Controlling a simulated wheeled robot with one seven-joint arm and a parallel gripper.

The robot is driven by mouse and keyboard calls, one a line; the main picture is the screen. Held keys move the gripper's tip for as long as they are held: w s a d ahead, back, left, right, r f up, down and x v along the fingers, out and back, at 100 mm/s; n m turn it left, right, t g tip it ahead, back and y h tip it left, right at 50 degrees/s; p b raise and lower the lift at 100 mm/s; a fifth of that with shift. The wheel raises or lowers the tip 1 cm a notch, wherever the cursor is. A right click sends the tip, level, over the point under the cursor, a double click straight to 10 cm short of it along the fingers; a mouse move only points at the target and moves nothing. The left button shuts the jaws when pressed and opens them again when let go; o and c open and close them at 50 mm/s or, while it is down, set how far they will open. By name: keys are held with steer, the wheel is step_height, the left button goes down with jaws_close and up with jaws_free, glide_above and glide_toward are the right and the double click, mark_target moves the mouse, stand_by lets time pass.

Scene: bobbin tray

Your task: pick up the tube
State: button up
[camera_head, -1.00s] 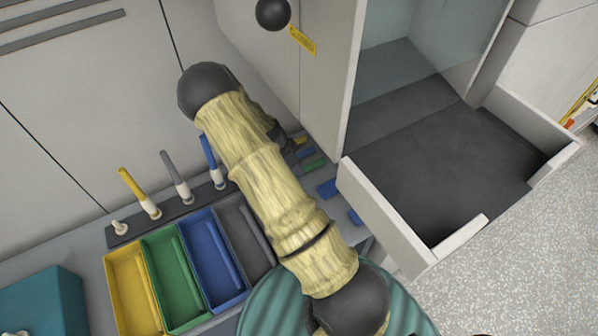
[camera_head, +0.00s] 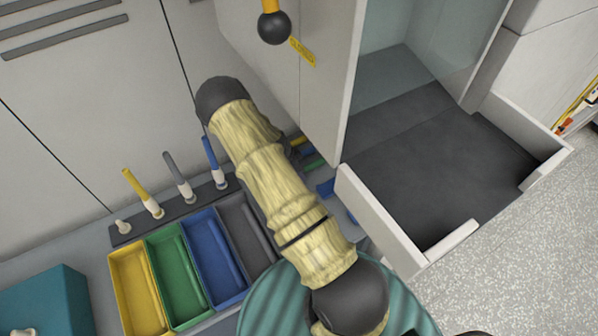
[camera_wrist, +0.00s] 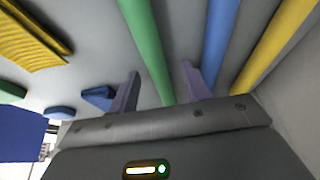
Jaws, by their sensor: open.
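In the wrist view my gripper (camera_wrist: 160,86) is open, with its two purple-grey fingers apart. A green tube (camera_wrist: 146,45) runs between and beyond the fingers, and I cannot tell whether either finger touches it. A blue tube (camera_wrist: 217,45) lies to its right, just beyond the right finger, and a yellow tube (camera_wrist: 272,45) is farther right. In the head view my arm hides the gripper. A yellow tube (camera_head: 136,184), a grey tube (camera_head: 175,169) and a blue tube (camera_head: 211,154) stand tilted on pegs.
Yellow (camera_head: 117,268), green (camera_head: 153,247), blue (camera_head: 188,221) and grey (camera_head: 224,205) trays sit in a row left of my arm. One peg (camera_head: 122,226) is bare. A cabinet door (camera_head: 338,120) and open drawer (camera_head: 385,230) stand to the right. A teal box (camera_head: 40,300) is at lower left.

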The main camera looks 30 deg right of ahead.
jaws_close()
stand_by(0.4)
step_height(320, 180, up, 10)
steer(key=b, duration=0.2)
stand_by(0.4)
stand_by(0.4)
steer(key=shift+f+p, duration=1)
steer(key=shift+f, duration=4)
